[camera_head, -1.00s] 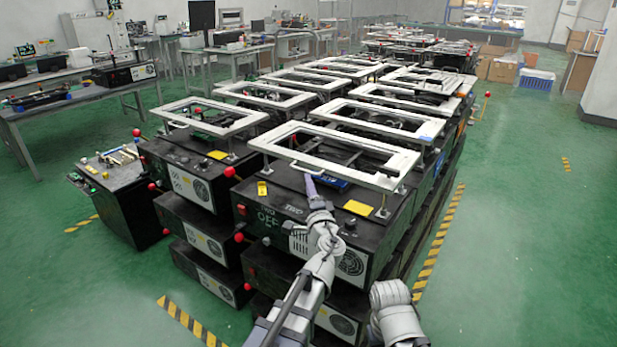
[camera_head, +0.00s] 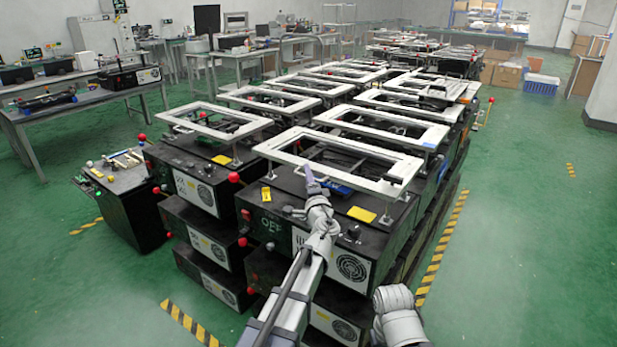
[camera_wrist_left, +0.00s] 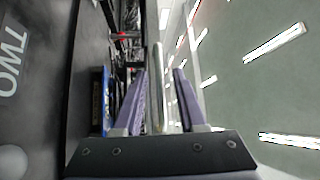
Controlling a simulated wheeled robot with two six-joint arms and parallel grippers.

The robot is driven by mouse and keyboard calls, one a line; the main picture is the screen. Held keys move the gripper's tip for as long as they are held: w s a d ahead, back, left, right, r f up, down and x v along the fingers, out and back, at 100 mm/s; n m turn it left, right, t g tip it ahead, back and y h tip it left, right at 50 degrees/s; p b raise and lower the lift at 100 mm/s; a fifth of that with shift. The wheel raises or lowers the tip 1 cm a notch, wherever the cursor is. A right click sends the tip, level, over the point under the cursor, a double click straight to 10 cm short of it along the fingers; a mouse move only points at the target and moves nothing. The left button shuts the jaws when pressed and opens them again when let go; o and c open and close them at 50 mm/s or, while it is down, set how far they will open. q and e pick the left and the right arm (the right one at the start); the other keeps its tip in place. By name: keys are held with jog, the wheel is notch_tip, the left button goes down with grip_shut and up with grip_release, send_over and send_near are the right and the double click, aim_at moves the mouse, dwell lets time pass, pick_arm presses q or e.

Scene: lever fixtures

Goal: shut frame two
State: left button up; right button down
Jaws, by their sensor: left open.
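Frame two is the nearest white rectangular frame (camera_head: 283,150), raised on thin posts above a black box (camera_head: 290,190). The lettering TWO (camera_wrist_left: 12,62) shows at the left of the left wrist view. My left gripper (camera_head: 308,172) is at the front edge of this frame. In the left wrist view its two purple fingers (camera_wrist_left: 160,88) are apart, with a pale bar (camera_wrist_left: 158,75) between them. I cannot tell whether they touch it. My right arm shows at the bottom, but its gripper is out of view.
More black boxes with white frames (camera_head: 212,118) stand close beside and behind. Red ball knobs (camera_head: 234,177) stick out at the box's left. A yellow tag (camera_head: 362,214) lies on its top. Green floor (camera_head: 530,250) is clear to the right.

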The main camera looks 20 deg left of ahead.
pick_arm(q)
grip_shut()
dwell(1.4)
